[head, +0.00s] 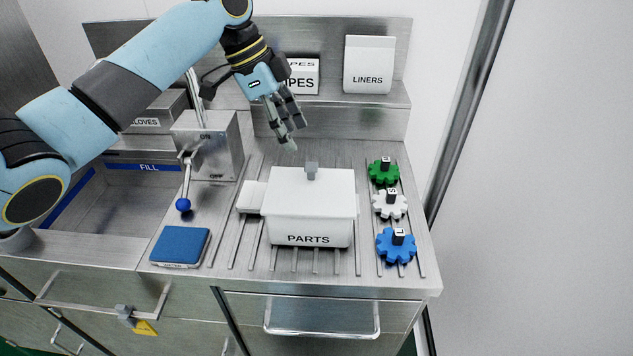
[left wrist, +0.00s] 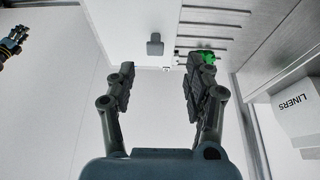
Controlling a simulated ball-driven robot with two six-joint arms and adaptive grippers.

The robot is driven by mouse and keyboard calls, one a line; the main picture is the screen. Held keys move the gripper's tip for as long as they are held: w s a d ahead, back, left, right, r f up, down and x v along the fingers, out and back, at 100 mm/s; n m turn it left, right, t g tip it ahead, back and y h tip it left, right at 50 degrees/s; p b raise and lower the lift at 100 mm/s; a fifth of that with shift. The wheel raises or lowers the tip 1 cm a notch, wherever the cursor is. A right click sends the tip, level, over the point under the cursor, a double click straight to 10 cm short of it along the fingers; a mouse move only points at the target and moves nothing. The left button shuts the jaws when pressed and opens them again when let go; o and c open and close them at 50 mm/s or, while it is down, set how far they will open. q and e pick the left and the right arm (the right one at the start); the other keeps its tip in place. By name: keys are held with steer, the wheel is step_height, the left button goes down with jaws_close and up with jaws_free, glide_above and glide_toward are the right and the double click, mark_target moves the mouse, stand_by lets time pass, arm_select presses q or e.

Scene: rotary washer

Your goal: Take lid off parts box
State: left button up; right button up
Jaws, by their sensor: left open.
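The white parts box (head: 310,232), labelled PARTS, stands on the ribbed steel counter. Its white lid (head: 290,190) is on it, with a grey knob (head: 312,170) at the back middle. In the left wrist view the lid (left wrist: 125,18) and knob (left wrist: 155,45) show beyond the fingers. My left gripper (head: 296,136) is open and empty, above and behind the box, apart from the knob. Its two fingers also show in the left wrist view (left wrist: 159,72). A dark piece with yellow bands, seemingly my right gripper (left wrist: 14,40), shows small at that view's left edge; its jaws are unclear.
Green (head: 383,171), white (head: 390,204) and blue (head: 397,245) gears stand right of the box. A blue pad (head: 180,247) lies left, near a blue-knobbed lever (head: 184,205) and a sink basin (head: 115,205). A liners box (head: 369,65) and wipes box (head: 304,78) stand on the back shelf.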

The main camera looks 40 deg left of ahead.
mark_target(309, 166)
arm_select(q)
steer(key=x, duration=0.3)
steer(key=shift+d, duration=0.25)
arm_select(e)
steer(key=s+g, duration=0.1)
steer(key=s, duration=0.5)
arm_select(q)
steer(key=x, duration=0.1)
steer(key=p+x, duration=0.1)
steer(key=x, duration=0.2)
steer(key=shift+s+d+f+p, duration=0.1)
steer(key=shift+s+f+p, duration=0.15)
steer(key=shift+p, duration=0.05)
steer(key=shift+w+d+f, duration=0.1)
steer(key=shift+w+f, duration=0.05)
steer(key=shift+f, duration=0.25)
steer(key=shift+c, duration=1.7)
steer(key=c, duration=0.4)
steer(key=shift+c, duration=1.3)
jaws_close()
arm_select(e)
steer(key=shift+w+r+t, duration=0.1)
steer(key=shift+w+r, duration=0.15)
steer(key=shift+w, duration=0.35)
steer(key=shift+w+r+t, duration=0.1)
steer(key=shift+w+r, duration=0.15)
steer(key=shift+w, duration=0.35)
steer(key=shift+w+r+t, duration=0.1)
steer(key=shift+w+r, duration=0.15)
steer(key=shift+w, duration=0.35)
